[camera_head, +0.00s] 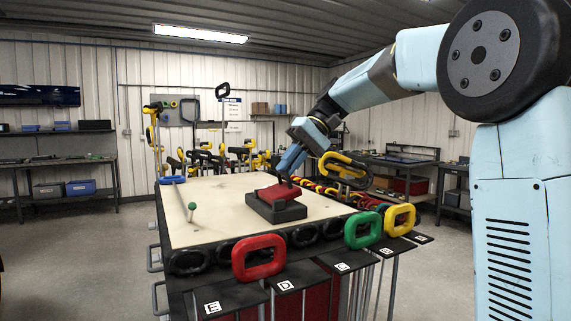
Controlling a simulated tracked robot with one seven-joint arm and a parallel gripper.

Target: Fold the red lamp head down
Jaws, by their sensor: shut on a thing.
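The red lamp head (277,193) sits low over a dark block-shaped base (276,211) on the pale tabletop. It looks slightly tilted, with its right side a little higher. My gripper (288,178) reaches down from the upper right and is shut on the lamp head's upper right edge. The fingertips are small and dark here, so the exact contact is hard to see.
Red (258,257), green (363,229) and yellow (399,219) loop handles stand along the table's front edge, above lettered plates. The tabletop (225,220) around the base is mostly clear.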

